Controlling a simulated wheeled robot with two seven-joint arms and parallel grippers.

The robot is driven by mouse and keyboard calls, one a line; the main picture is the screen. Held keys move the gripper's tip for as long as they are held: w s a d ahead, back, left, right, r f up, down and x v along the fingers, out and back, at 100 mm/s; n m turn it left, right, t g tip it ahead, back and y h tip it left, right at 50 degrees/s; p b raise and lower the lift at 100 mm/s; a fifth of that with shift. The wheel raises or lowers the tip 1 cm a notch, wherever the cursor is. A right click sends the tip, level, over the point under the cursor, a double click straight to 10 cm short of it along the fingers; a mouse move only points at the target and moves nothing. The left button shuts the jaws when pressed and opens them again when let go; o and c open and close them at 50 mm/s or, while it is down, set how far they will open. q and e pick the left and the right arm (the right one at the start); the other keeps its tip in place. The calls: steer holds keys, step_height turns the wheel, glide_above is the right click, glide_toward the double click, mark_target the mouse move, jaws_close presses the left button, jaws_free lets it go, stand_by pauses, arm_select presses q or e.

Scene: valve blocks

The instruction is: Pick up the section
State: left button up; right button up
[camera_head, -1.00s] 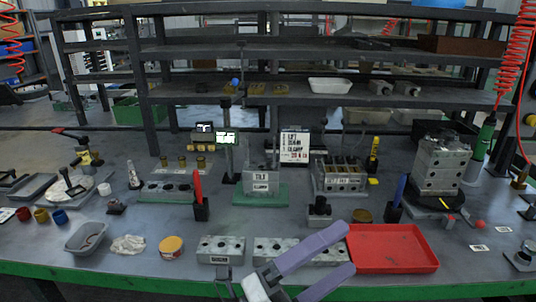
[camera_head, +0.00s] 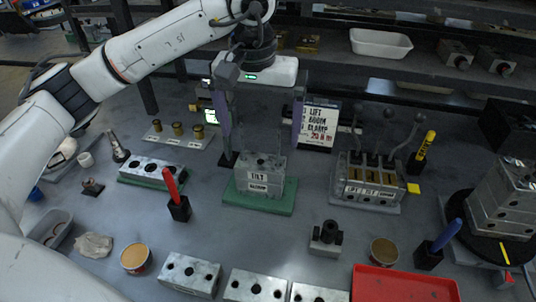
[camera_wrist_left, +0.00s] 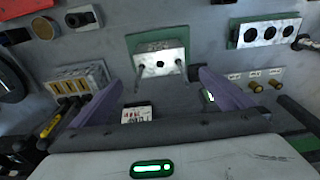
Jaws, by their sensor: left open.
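A grey metal block section labelled TILT (camera_head: 260,176) stands upright on a green mat (camera_head: 284,207) near the middle of the bench. The section also shows in the left wrist view (camera_wrist_left: 160,64), ahead of the fingers. My left gripper (camera_head: 262,150) hangs over it with its fingers pointing down. Its two purple fingers are wide apart, one toward each side of the section, and nothing is between them. In the left wrist view the gripper (camera_wrist_left: 159,80) is also open and empty. My right gripper is not in view.
A lever valve bank (camera_head: 368,182) stands to the right, with a sign (camera_head: 320,125) behind. A red marker in a holder (camera_head: 178,205) and a three-hole block (camera_head: 150,172) are to the left. Metal blocks (camera_head: 190,273) and a red tray (camera_head: 400,285) lie in front.

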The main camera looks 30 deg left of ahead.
mark_target(261, 161)
arm_select(q)
steer(key=f, duration=0.6)
steer(key=f+p, duration=0.1)
steer(key=f, duration=0.2)
steer(key=shift+w+a+f, duration=0.15)
steer(key=shift+w+f, duration=0.1)
steer(key=c, duration=1.4)
